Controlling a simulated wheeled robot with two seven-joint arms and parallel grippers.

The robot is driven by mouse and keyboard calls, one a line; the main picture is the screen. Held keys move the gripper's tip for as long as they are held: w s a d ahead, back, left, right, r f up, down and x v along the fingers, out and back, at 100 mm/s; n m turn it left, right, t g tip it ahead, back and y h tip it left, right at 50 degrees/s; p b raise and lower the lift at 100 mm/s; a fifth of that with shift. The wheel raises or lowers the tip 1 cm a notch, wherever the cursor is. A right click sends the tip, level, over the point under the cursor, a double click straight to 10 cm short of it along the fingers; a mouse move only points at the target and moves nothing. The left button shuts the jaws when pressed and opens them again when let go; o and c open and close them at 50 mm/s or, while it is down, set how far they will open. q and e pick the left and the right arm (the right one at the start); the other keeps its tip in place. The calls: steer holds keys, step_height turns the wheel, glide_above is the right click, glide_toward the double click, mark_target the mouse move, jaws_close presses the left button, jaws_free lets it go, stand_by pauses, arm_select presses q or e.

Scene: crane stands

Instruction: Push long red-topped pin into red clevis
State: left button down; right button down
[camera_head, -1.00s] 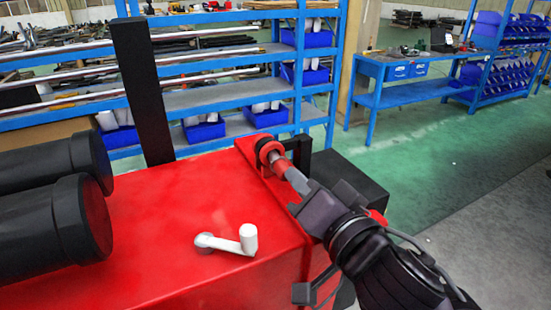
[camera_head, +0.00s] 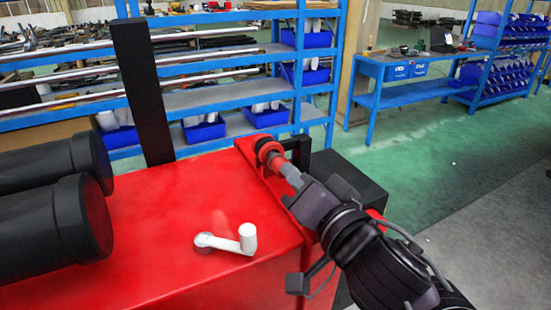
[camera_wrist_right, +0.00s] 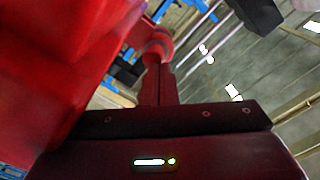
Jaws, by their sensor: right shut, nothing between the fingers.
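The red clevis (camera_head: 268,148) stands at the far right edge of the red crane body, seen as a dark-rimmed red ring. The red top of the long pin (camera_head: 278,160) sticks out of it toward my gripper; its shank is hidden. My right gripper (camera_head: 290,174) is shut and empty, its fingertips at the end of the red top, seemingly touching it. In the right wrist view the shut fingers (camera_wrist_right: 158,72) point at a round red end (camera_wrist_right: 157,46); the contact is hard to make out there. My left gripper is out of view.
A white crank-shaped part (camera_head: 228,241) lies on the red top surface (camera_head: 160,235). Two black cylinders (camera_head: 50,225) lie at the left, and a black post (camera_head: 142,90) rises behind. A black block (camera_head: 350,178) is right of the clevis. Blue shelves stand beyond.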

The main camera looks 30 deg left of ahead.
steer(key=shift+w+a, duration=0.35)
steer(key=shift+a, duration=0.05)
steer(key=shift+p+v, duration=0.7)
steer(key=shift+v, duration=1.45)
steer(key=shift+s+d, duration=0.1)
steer(key=p+v, duration=0.7)
steer(key=p, duration=0.4)
steer(key=shift+p, duration=0.4)
steer(key=shift+s+d+f, duration=0.1)
steer(key=shift+d, duration=0.05)
